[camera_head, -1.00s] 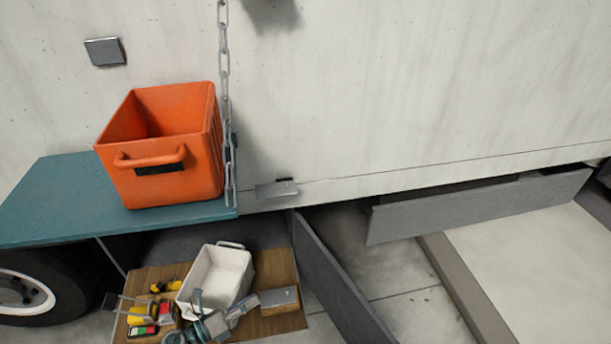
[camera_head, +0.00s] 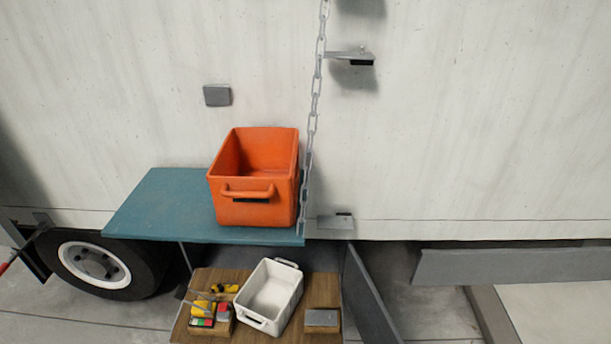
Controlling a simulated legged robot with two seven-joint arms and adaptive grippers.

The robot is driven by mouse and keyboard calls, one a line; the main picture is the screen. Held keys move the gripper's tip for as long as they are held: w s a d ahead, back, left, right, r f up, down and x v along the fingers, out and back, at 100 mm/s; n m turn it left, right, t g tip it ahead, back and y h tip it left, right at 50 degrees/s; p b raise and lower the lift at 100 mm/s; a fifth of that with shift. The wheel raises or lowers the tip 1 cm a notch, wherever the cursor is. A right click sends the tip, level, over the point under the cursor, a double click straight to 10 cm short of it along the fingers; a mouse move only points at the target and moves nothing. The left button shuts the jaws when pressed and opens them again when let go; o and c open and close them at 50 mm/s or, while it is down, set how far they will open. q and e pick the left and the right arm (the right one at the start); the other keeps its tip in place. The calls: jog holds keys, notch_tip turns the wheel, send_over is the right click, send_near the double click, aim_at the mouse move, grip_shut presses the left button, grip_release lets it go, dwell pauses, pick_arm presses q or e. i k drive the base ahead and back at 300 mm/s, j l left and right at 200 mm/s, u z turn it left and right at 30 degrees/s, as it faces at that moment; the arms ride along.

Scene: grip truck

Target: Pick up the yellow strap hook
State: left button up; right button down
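Small yellow and black items lie on the left of a low wooden board (camera_head: 325,283) below the teal shelf. One yellow and black piece (camera_head: 225,288) lies near the board's back edge. Another yellow piece (camera_head: 203,306) sits in front of it, beside a small block with red and green parts (camera_head: 207,320). They are too small to tell which is the strap hook. Neither of my grippers shows in this view.
A white bin (camera_head: 270,295) stands mid-board, with a grey flat block (camera_head: 322,318) to its right. Above, an orange crate (camera_head: 255,180) sits on the teal shelf (camera_head: 160,205). A chain (camera_head: 311,125) hangs beside the crate. A truck wheel (camera_head: 95,265) is at left.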

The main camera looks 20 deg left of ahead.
aim_at(219, 288)
jog(key=u, duration=1.3)
jog(key=z, duration=0.4)
jog(key=i+j+z, duration=0.1)
jog(key=j+z, duration=0.2)
jog(key=z, duration=0.15)
jog(key=i+j+z, duration=0.1)
jog(key=j+z, duration=0.55)
jog(key=z, duration=0.2)
jog(key=j+z, duration=0.3)
jog(key=z, duration=0.15)
